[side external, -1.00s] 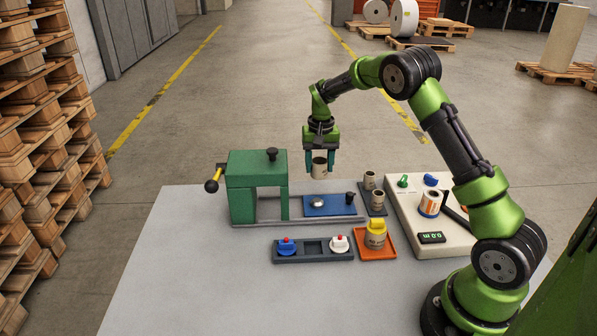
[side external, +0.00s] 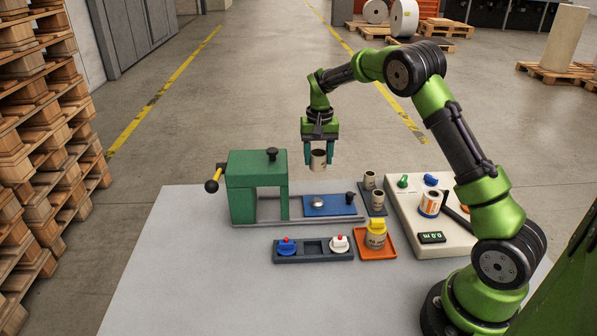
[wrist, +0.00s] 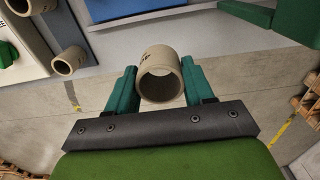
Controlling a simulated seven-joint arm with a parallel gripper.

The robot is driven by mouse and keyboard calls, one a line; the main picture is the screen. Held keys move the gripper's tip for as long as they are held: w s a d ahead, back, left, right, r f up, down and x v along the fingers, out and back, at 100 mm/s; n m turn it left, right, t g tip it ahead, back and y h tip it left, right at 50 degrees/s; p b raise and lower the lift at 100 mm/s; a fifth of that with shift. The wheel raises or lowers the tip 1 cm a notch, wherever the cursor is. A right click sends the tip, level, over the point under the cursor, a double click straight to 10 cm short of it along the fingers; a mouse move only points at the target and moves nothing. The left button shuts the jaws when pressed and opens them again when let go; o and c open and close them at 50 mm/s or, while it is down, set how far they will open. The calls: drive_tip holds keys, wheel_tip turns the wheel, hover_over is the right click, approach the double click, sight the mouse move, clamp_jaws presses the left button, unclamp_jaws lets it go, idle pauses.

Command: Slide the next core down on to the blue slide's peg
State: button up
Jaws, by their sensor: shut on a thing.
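My gripper (side external: 319,157) is shut on a beige cardboard core (side external: 319,160) and holds it upright in the air above the blue slide (side external: 341,207). In the wrist view the core (wrist: 160,78) sits between the two teal fingers, its open bore showing. The blue slide lies on the grey base of the green press. A short silver peg (side external: 318,202) stands on the slide's left part, and a black knob (side external: 350,197) is at its right end. The core is well clear of the peg.
The green press (side external: 257,170) with a yellow-and-black lever stands left of the slide. Two cores (side external: 369,179) stand on a dark tray to the right. An orange tray (side external: 363,253), a dark stamp tray (side external: 325,259) and a cream console (side external: 455,240) are nearby.

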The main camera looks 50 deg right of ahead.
sight(317, 200)
drive_tip(key=s+a+r, duration=0.6)
drive_tip(key=a, duration=0.2)
drive_tip(key=shift+d+f, duration=0.15)
drive_tip(key=shift+f, duration=2.6)
drive_tip(key=shift+d+f, duration=0.1)
drive_tip(key=shift+f, duration=2.65)
drive_tip(key=o, duration=0.8)
drive_tip(key=shift+o, duration=0.2)
